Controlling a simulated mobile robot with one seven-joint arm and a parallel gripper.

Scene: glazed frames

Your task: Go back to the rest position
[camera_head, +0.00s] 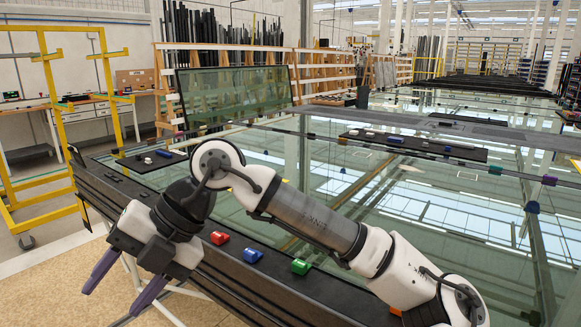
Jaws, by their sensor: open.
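My gripper (122,283) hangs at the lower left, pointing down and to the left, with its two purple fingers apart and nothing between them. It is in front of the near edge of the glass table, over the tan floor. My arm reaches across the table from the lower right to the gripper. A red block (219,237), a blue block (252,255) and a green block (300,266) sit on the dark table edge to the right of the gripper, apart from it. An orange piece (395,311) is partly hidden by my arm.
The large glass table (440,230) fills the right and middle. Dark trays with small parts lie on it, one at the left (152,160) and one farther back (445,150). A yellow frame (50,130) stands at the left. The floor (50,285) below it is open.

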